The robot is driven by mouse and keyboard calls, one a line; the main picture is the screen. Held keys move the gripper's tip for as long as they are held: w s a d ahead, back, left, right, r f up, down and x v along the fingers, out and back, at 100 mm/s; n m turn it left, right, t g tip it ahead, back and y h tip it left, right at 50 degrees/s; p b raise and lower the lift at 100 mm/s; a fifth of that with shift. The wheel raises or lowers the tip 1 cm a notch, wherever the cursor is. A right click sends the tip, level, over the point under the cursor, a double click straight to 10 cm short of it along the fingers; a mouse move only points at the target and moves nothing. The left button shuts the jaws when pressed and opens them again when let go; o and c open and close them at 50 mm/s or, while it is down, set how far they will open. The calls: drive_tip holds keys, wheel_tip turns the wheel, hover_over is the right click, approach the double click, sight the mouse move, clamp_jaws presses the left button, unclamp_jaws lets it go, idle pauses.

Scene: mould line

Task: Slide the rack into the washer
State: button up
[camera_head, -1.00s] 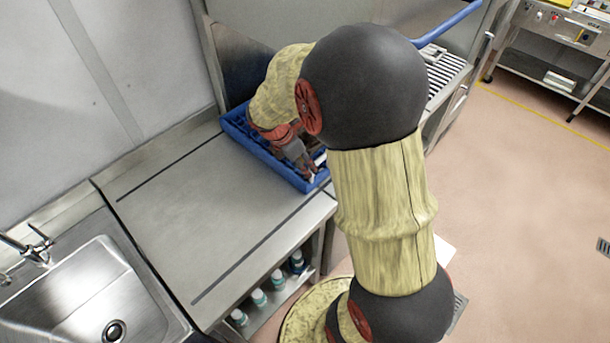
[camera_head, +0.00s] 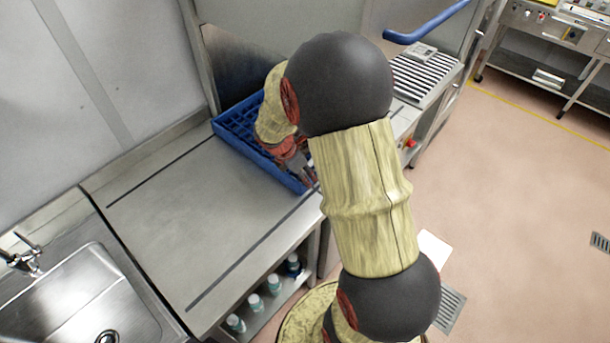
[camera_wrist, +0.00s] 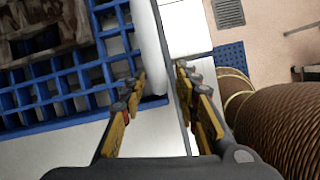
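The blue rack (camera_head: 252,157) lies at the far end of the steel table, beside the dark steel opening of the washer (camera_head: 238,68). Its near wall and several grid cells show; my arm hides its right part. In the wrist view the blue grid of the rack (camera_wrist: 62,88) fills the left side. My gripper (camera_wrist: 160,75) is at the rack's near right corner, with its two fingers apart. A pale upright strip shows between the fingers; I cannot tell what it is or whether they touch it.
The bare steel table (camera_head: 190,215) has dark guide strips along both sides. A sink (camera_head: 85,300) is at lower left, and bottles (camera_head: 255,303) stand on a shelf below. A blue handle (camera_head: 428,30) and a slatted surface (camera_head: 425,75) lie beyond my arm. Floor is free at right.

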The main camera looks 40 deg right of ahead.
drive_tip(key=shift+c, duration=1.2)
clamp_jaws()
